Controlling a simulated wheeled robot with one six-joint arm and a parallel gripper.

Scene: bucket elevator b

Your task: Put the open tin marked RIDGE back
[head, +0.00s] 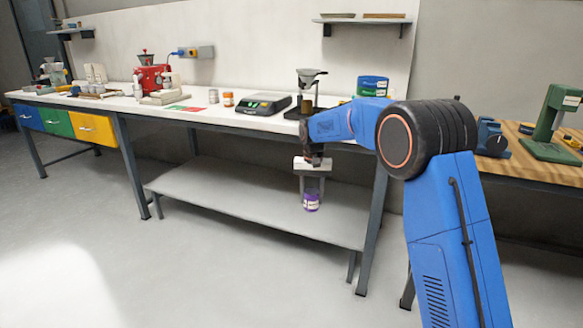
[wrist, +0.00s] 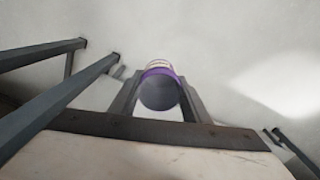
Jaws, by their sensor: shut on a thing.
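A small purple and white tin (head: 312,203) hangs in my gripper (head: 312,188) in front of the bench, beside the lower shelf. My gripper points down and is shut on the tin. In the wrist view the tin (wrist: 159,92) sits between the two fingers of my gripper (wrist: 158,98). Its dark round face and purple edge show there. The writing on its label is too small to read, so I cannot tell whether it is marked RIDGE. I cannot tell whether it is open.
The white bench top (head: 190,107) carries a white jar (head: 213,96), an orange jar (head: 228,99), a scale (head: 264,104), a red machine (head: 152,78) and a dark stand with a funnel (head: 307,90). A blue container (head: 372,86) stands behind my arm. The lower shelf (head: 235,190) is bare.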

